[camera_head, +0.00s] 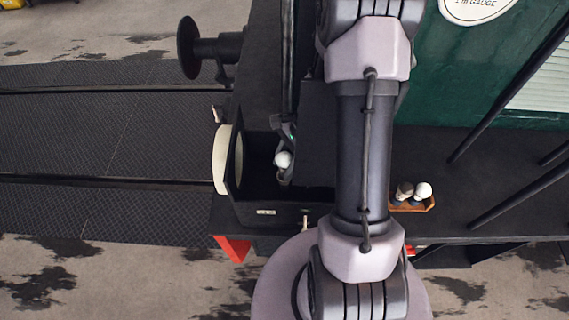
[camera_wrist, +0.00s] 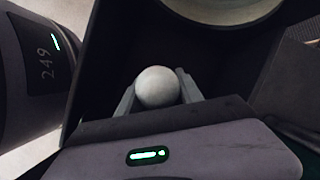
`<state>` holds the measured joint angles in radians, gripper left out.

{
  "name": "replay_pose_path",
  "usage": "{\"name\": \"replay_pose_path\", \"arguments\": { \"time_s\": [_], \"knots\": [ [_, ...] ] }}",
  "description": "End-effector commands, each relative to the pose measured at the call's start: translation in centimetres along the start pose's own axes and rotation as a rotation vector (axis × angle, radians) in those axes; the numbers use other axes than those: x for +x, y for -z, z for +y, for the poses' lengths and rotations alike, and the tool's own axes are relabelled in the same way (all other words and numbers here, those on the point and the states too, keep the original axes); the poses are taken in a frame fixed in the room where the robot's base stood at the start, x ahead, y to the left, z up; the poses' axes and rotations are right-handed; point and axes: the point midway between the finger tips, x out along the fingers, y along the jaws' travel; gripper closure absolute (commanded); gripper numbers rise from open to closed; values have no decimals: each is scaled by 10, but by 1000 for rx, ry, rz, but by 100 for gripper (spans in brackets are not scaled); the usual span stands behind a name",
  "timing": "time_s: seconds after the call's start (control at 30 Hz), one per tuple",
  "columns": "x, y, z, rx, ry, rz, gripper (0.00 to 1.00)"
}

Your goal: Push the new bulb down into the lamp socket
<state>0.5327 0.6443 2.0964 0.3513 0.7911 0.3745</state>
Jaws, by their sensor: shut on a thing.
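A round white bulb (camera_head: 283,159) is inside the dark, open-topped lamp box (camera_head: 262,212). In the wrist view the bulb (camera_wrist: 157,86) sits between the two grey fingers of my gripper (camera_wrist: 158,95), which is shut on it. In the head view my gripper (camera_head: 286,162) reaches down into the box beside the pale round lens (camera_head: 226,160). The lens (camera_wrist: 222,6) also shows at the top of the wrist view. The socket is hidden under the bulb and gripper, so I cannot tell whether the bulb touches it.
A small orange-brown tray (camera_head: 412,209) to the right of my arm holds a white bulb (camera_head: 423,190) and a darker-topped one (camera_head: 404,190). Dark rods cross the right side. A green panel (camera_head: 450,85) stands behind. A round buffer (camera_head: 188,48) projects at upper left.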

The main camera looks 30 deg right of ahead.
Motion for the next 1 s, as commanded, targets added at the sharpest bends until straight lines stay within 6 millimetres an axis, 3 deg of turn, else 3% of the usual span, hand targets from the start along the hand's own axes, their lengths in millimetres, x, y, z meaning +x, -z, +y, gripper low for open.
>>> {"name": "replay_pose_path", "arguments": {
  "time_s": [0.37, 0.97, 1.0],
  "knots": [
    [2, 1, 0, 0, 0, 0, 97],
    [20, 8, 1, 1, -2, -2, 97],
    [20, 8, 1, 2, -3, -2, 100]
  ]
}}
